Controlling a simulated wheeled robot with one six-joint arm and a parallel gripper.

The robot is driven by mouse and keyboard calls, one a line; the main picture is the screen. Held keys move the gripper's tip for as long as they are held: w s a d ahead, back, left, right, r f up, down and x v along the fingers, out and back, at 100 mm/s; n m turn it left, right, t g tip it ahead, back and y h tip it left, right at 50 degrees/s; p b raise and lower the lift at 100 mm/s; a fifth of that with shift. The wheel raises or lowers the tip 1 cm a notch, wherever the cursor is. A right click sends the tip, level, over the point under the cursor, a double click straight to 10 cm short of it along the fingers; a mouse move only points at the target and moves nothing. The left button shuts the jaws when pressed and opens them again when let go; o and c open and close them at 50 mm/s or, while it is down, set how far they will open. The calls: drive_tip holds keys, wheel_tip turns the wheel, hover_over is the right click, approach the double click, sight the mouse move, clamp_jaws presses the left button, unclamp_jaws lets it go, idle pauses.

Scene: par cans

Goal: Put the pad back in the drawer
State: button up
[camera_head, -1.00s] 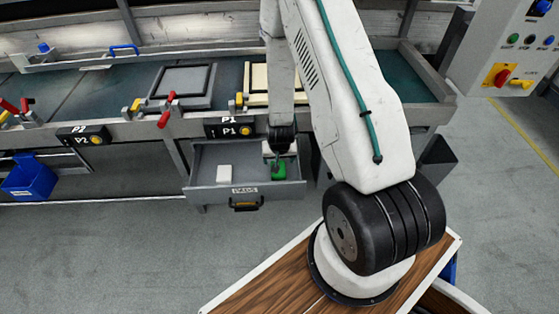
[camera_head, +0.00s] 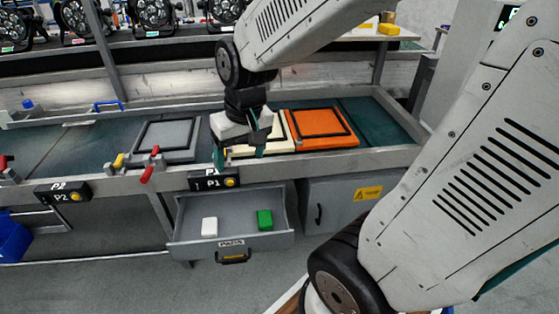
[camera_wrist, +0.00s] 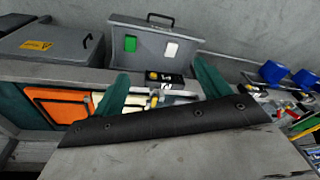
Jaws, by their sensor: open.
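The drawer (camera_head: 275,241) under the bench is pulled open, its front labelled for pads. A green pad (camera_head: 264,220) lies inside on the right and a white pad (camera_head: 209,227) on the left, apart from each other. In the wrist view the drawer (camera_wrist: 150,66) shows at the top, with the green pad (camera_wrist: 130,43) and white pad (camera_wrist: 171,50) in it. My gripper (camera_head: 240,154) is open and empty above the bench, higher than the drawer and behind it. Its teal fingers are spread in the wrist view (camera_wrist: 162,88).
Grey (camera_head: 168,139), cream and orange (camera_head: 324,138) framed panels lie on the bench. Red-handled clamps (camera_head: 148,172) and the P1 box (camera_head: 208,182) line its front edge. A closed grey cabinet (camera_head: 340,207) stands right of the drawer. The floor before the drawer is clear.

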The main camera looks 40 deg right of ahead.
drive_tip(key=s+r, duration=0.3)
drive_tip(key=s, duration=0.4)
drive_tip(key=s+a+r+n, duration=0.1)
drive_tip(key=s+r, duration=0.3)
drive_tip(key=s, duration=0.3)
drive_tip(key=shift+a+n+g, duration=0.25)
drive_tip(key=shift+n+g, duration=0.05)
drive_tip(key=shift+g, duration=0.1)
drive_tip(key=shift+w, duration=0.1)
